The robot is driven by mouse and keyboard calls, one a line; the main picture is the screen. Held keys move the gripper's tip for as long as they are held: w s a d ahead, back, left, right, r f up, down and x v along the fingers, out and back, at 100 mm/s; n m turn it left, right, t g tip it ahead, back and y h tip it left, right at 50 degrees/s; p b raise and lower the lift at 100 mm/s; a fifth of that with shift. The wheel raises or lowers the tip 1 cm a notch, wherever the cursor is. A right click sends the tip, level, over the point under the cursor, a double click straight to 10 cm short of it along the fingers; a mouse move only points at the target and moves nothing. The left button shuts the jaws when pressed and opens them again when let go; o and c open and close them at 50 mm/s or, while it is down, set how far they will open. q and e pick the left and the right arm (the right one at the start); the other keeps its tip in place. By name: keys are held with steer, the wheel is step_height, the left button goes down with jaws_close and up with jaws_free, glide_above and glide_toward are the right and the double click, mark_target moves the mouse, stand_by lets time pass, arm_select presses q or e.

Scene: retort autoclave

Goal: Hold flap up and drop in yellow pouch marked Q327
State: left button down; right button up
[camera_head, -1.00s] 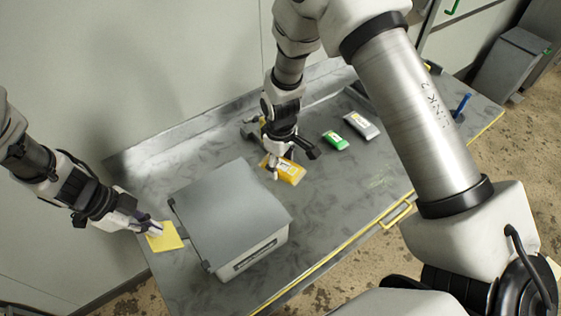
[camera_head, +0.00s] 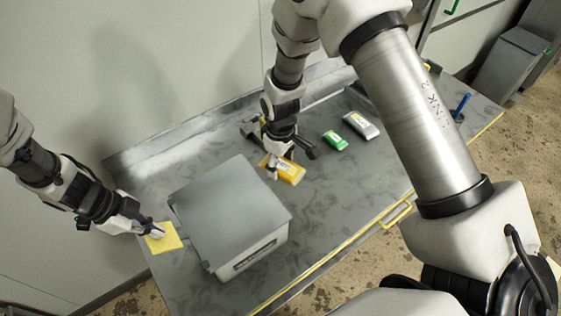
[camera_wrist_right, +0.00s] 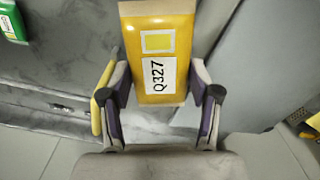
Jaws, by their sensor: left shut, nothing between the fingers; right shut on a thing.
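The yellow-orange pouch (camera_head: 290,171) lies on the bench right of the box; its label reads Q327 in the right wrist view (camera_wrist_right: 160,50). My right gripper (camera_head: 273,170) is shut on this pouch, with a finger on each side of it (camera_wrist_right: 160,95). The grey box (camera_head: 246,255) has its flat grey flap (camera_head: 230,211) down over the top, so its inside is hidden. My left gripper (camera_head: 153,230) is shut and empty, at the yellow square (camera_head: 164,239) beside the box's left side. I cannot tell whether it touches that square.
A green pouch (camera_head: 335,140) and a grey pouch (camera_head: 360,124) lie further right on the bench (camera_head: 330,215). A blue upright object (camera_head: 462,104) stands near the right end. The front middle of the bench is clear.

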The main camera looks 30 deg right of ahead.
arm_select(q)
step_height(320, 180, down, 9)
steer(key=shift+r, duration=0.15)
stand_by(2.4)
step_height(320, 180, up, 7)
steer(key=shift+f, duration=0.2)
steer(key=shift+r, duration=4.25)
steer(key=shift+f, duration=0.1)
